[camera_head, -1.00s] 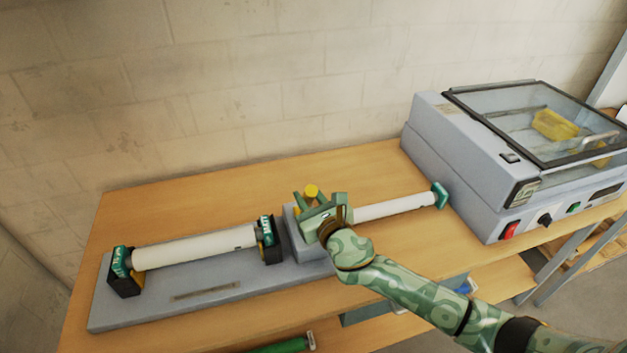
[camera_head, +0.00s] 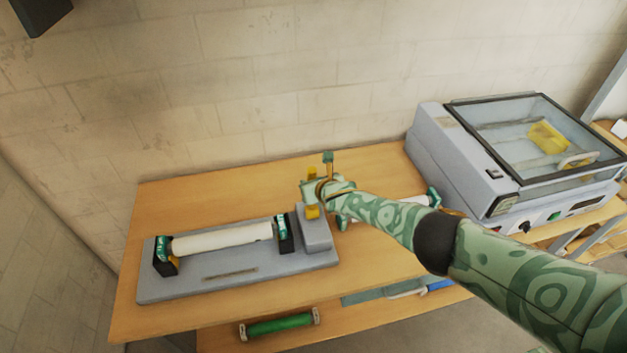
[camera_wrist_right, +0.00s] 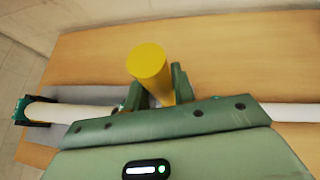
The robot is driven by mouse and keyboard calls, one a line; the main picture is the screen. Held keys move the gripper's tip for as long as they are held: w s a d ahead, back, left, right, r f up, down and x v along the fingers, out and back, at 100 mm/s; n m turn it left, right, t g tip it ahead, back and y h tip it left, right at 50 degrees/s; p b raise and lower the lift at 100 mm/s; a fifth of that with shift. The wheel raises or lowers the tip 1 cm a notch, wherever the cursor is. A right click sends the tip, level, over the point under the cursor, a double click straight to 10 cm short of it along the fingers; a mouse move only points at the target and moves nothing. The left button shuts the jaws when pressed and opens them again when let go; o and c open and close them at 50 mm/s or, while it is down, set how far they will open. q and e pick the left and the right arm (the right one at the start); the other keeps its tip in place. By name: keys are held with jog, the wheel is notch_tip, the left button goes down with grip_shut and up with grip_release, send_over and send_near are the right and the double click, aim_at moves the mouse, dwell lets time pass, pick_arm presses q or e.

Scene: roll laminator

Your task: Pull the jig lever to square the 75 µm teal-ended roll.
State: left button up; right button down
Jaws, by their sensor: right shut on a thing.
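The teal-ended white roll (camera_head: 222,239) lies in the grey jig (camera_head: 190,289), its ends in black cradles at left and right. The roll also shows at the left of the right wrist view (camera_wrist_right: 70,114). The yellow jig lever (camera_head: 312,211) rises at the jig's right end. My right gripper (camera_head: 318,190) is at the lever and shut on it. In the right wrist view the lever's yellow knob (camera_wrist_right: 148,62) stands between the two green fingers (camera_wrist_right: 158,90). The roll's thickness label is too small to read. My left gripper is not in view.
A second teal-ended white roll (camera_head: 432,197) lies to the right, partly behind my right arm. The grey laminator (camera_head: 455,160) stands at the table's right. A green roll (camera_head: 280,325) lies on the lower shelf. The table behind the jig is clear.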

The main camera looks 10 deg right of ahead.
jog(key=shift+a, duration=0.15)
jog(key=shift+w+r, duration=0.1)
jog(key=c, duration=1.3)
grip_release()
jog(key=shift+o, duration=0.7)
jog(key=shift+w, duration=0.2)
jog(key=shift+s+r+p, duration=0.2)
jog(key=shift+s+p, duration=0.1)
jog(key=shift+p, duration=0.2)
jog(key=p+v, duration=0.3)
jog(key=v, duration=1.2)
jog(key=shift+s+r+p, duration=0.2)
jog(key=shift+p, duration=0.2)
